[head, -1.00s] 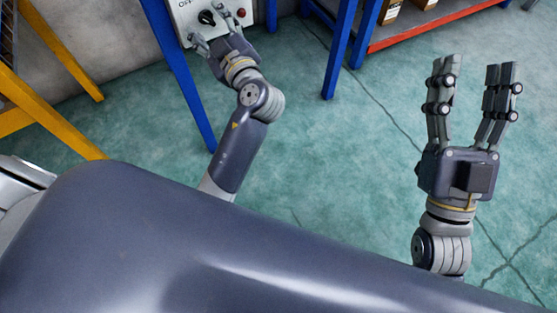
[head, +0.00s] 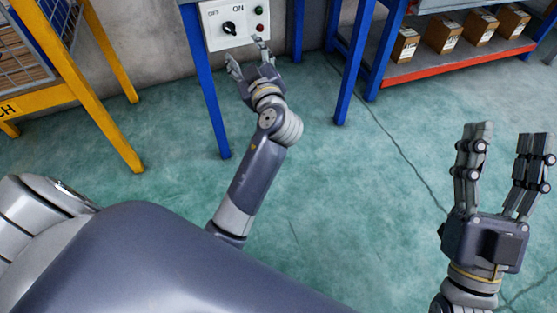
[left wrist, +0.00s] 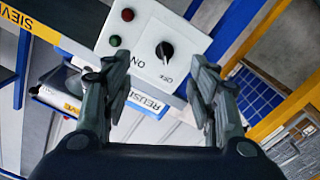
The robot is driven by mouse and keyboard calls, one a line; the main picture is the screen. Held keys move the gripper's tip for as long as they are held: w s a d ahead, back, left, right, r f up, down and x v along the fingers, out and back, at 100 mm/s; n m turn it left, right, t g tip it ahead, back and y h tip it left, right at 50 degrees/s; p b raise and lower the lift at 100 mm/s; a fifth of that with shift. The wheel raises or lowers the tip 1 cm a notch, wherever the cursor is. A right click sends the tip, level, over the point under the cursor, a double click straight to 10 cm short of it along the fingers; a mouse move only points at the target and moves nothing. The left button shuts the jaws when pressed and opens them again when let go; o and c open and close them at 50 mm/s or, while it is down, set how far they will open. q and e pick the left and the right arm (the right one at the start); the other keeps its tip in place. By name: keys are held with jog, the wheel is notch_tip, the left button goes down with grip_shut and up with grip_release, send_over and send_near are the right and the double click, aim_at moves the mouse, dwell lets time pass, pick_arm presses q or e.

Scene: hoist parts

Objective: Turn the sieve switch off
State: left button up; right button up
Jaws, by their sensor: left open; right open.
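The sieve switch is a black rotary knob (head: 229,28) on a white control box (head: 211,37) with OFF printed at left and ON at right. My left gripper (head: 248,57) is open and empty, just below and in front of the box in the head view. It also shows in the left wrist view (left wrist: 160,82), its fingers apart from the knob. My right gripper (head: 505,138) is open and empty over the floor.
A red button (head: 259,11) and a green one (head: 259,27) sit beside the knob. Blue legs (head: 205,85) flank the box. A yellow stand (head: 100,85) is at left. A shelf with a red edge (head: 455,62) holds cartons (head: 441,36). Floor between is clear.

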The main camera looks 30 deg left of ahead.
pick_arm(q)
jog(key=w+d+f+m+g+h+p, duration=0.1)
jog(key=d+f+m+h+p, duration=0.25)
jog(key=f+p, duration=0.2)
jog(key=w+d+f+m+h+p, duration=0.1)
jog(key=d+f+m+h+p, duration=0.15)
jog(key=f+m+p, duration=0.3)
jog(key=s+d+f+m+g+h+p, duration=0.3)
jog(key=s+d+f+m+h+p, duration=0.1)
jog(key=s+f+p, duration=0.6)
jog(key=shift+s+d+f+g+p, duration=0.2)
jog(key=shift+d+f+g+p, duration=0.25)
jog(key=shift+p, duration=0.85)
jog(key=shift+d, duration=0.1)
